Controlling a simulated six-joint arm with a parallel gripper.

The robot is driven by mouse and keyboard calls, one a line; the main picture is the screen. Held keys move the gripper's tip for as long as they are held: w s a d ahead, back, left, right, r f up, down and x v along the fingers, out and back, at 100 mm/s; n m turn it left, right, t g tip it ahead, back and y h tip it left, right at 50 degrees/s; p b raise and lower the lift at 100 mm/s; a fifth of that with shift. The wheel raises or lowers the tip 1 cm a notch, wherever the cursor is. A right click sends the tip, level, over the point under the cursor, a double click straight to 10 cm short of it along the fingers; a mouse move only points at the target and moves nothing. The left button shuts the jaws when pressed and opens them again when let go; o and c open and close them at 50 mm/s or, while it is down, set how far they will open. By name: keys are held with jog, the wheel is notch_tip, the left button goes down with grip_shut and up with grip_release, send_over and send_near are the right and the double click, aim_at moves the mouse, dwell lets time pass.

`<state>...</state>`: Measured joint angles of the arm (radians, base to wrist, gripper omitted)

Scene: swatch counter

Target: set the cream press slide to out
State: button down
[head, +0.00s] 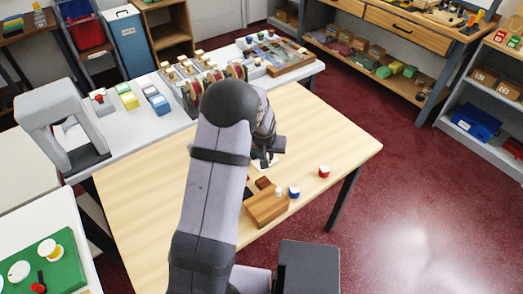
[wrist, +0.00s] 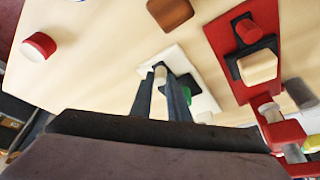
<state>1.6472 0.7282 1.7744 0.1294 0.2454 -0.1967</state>
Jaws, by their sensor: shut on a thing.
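A cream plate (wrist: 205,100), which I take for the cream press, lies on the wooden table under my gripper (wrist: 162,82) in the wrist view. A small pale knob (wrist: 160,76) stands between my two fingers, and they are shut on it. A green part (wrist: 188,95) shows just behind the right finger. The fingers and wrist hide much of the plate, so I cannot tell the slide's position along its track. In the head view my gripper (head: 266,160) is low over the table, and my arm hides most of the press.
A red panel (wrist: 225,30) with a dark slide and a pale block (wrist: 257,67) lies right of the cream plate. A brown block (wrist: 170,12) is near. A red cylinder (head: 324,171), a blue one (head: 294,191) and a wooden block (head: 266,208) stand on the table.

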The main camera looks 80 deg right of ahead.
jog(key=shift+s+a+f, duration=0.1)
jog(key=shift+s, duration=0.05)
jog(key=c, duration=1.7)
grip_release()
jog(key=shift+v, duration=0.85)
jog(key=shift+b+v, duration=0.9)
jog(key=shift+v, duration=2.05)
